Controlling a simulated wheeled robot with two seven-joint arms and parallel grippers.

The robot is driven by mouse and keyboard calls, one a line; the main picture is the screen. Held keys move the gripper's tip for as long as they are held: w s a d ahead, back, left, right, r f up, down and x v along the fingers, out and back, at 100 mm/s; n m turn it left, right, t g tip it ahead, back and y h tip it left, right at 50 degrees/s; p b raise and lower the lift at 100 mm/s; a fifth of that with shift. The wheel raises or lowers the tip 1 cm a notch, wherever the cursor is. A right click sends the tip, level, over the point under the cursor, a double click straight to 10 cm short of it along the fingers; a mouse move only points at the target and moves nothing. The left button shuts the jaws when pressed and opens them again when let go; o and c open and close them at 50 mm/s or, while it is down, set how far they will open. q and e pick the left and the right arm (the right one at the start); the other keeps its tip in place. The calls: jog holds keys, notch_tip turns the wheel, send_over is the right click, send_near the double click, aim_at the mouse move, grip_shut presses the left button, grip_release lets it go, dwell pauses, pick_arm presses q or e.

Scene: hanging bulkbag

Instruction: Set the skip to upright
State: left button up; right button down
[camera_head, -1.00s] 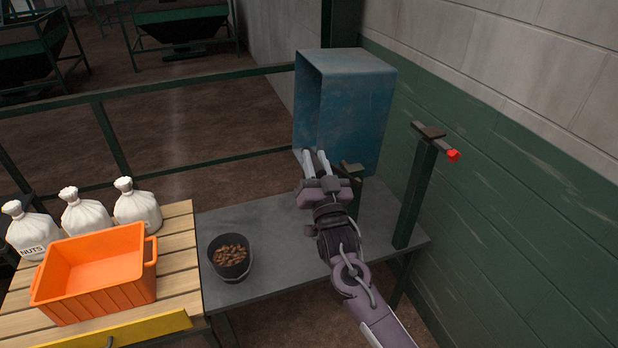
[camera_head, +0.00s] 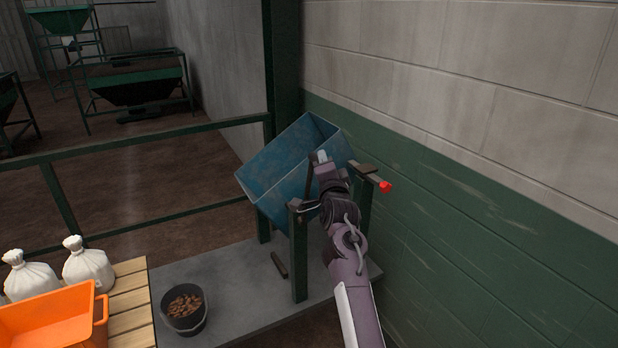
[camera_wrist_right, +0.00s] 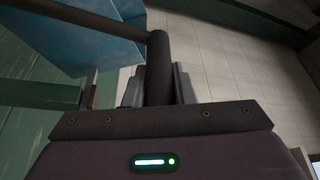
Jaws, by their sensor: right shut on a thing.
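The blue skip (camera_head: 285,165) hangs between dark green posts and is tilted, its open top facing up and its lower corner towards the left. My right gripper (camera_head: 320,160) is in front of the skip, shut on a dark bar handle at its near side. In the right wrist view the handle (camera_wrist_right: 158,65) stands between my gripper fingers (camera_wrist_right: 155,88), and the skip (camera_wrist_right: 75,35) shows behind at the upper left. My gripper and arm hide part of the skip's near side. My left gripper is not in view.
A red-tipped latch (camera_head: 384,186) sits on the right post. A black bucket of nuts (camera_head: 184,308) stands on the grey platform (camera_head: 235,275). An orange crate (camera_head: 50,322) and white sacks (camera_head: 88,265) are at the left. A green and grey wall (camera_head: 460,210) closes the right side.

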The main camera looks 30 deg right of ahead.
jog(key=d+f+m+g+b, duration=0.2)
jog(key=d+f+m, duration=0.3)
jog(key=d, duration=0.5)
jog(key=shift+w+d+m+g+y, duration=0.2)
jog(key=shift+m+g+y, duration=0.1)
jog(key=shift+m, duration=0.3)
jog(key=shift+f, duration=0.15)
jog(key=c, duration=1.6)
grip_release()
jog(key=o, duration=0.4)
jog(key=shift+d, duration=0.15)
